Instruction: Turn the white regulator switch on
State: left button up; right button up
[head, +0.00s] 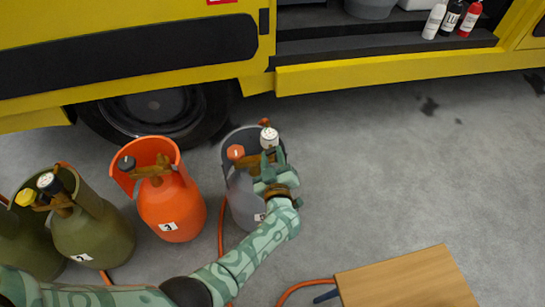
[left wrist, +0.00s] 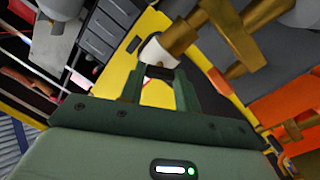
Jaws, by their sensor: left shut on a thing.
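The white regulator switch (head: 269,138) is a small round knob on the grey gas cylinder (head: 240,195), at the upper right of its valve. My left gripper (head: 270,160) reaches it from the front and is shut on it. In the left wrist view the white switch (left wrist: 157,52) sits at the fingertips of the left gripper (left wrist: 160,72), beside a brass valve body (left wrist: 200,30). The fingers partly hide the switch, and its turned position cannot be read. My right gripper is not in view.
An orange-red knob (head: 236,152) sits left of the white one. An orange cylinder (head: 172,205) and olive cylinders (head: 95,235) stand to the left. A yellow truck (head: 380,72) is behind, a wooden table (head: 405,280) at front right. Open floor lies right.

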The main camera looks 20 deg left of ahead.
pick_arm(q)
jog(key=shift+f+n+b, duration=0.1)
jog(key=shift+n+b, duration=0.6)
jog(key=shift+n, duration=5.3)
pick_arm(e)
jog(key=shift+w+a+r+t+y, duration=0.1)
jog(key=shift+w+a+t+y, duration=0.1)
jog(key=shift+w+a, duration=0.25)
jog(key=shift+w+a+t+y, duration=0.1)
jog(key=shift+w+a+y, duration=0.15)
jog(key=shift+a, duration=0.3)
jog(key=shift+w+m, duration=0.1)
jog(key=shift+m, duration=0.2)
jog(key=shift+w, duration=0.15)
pick_arm(q)
jog(key=o, duration=1)
jog(key=shift+s, duration=0.1)
